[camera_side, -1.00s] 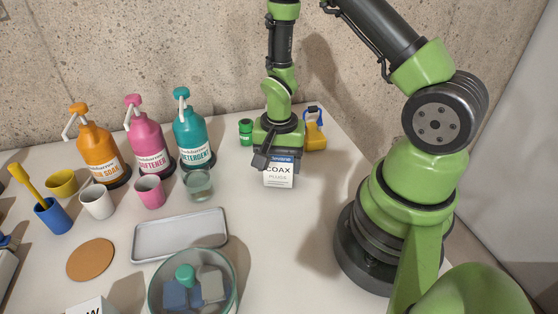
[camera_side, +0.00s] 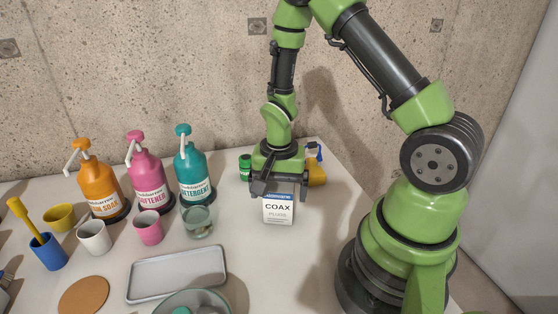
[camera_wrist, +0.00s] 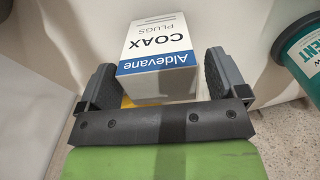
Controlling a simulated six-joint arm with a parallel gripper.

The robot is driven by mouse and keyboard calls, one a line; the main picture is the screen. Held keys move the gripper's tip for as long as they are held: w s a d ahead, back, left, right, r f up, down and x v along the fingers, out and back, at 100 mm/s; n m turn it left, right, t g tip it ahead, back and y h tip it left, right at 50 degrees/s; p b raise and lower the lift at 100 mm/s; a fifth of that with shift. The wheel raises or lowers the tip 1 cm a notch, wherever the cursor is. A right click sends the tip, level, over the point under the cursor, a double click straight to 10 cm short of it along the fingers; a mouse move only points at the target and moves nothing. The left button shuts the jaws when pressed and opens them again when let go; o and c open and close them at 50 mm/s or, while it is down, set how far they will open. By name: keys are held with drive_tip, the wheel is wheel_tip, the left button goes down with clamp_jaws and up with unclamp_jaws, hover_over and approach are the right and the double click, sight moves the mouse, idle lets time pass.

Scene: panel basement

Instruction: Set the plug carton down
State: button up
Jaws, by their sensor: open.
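The plug carton (camera_side: 278,209) is a small white box with a blue band and the words COAX PLUGS. It stands upright on the table, as far as the side view shows. In the wrist view the carton (camera_wrist: 158,50) sits between the two dark fingers, its blue Aldevane band towards my gripper. My gripper (camera_side: 278,189) is open around the carton's top, and in the wrist view the gripper (camera_wrist: 160,82) shows a gap on each side of it. The carton's back is hidden in the side view.
A green bottle (camera_side: 245,168) and a yellow container (camera_side: 316,172) stand close behind my gripper. A teal detergent bottle (camera_side: 193,170) and a glass (camera_side: 197,222) are to the left. A grey tray (camera_side: 177,272) lies in front. The table right of the carton is clear.

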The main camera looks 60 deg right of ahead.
wheel_tip(320, 180, up, 9)
drive_tip(key=shift+r, duration=0.2)
drive_tip(key=s+a+r+n+t+y, duration=0.1)
drive_tip(key=s+a+r+n+t, duration=0.2)
drive_tip(key=r, duration=0.5)
drive_tip(key=s+a+r+n+t+y, duration=0.1)
drive_tip(key=s+a+r+n+t, duration=0.3)
drive_tip(key=s+a+r+n, duration=0.1)
wheel_tip(320, 180, up, 3)
drive_tip(key=shift+s+a+r+n, duration=0.1)
drive_tip(key=shift+s+a+n, duration=0.3)
drive_tip(key=shift+s+n, duration=0.55)
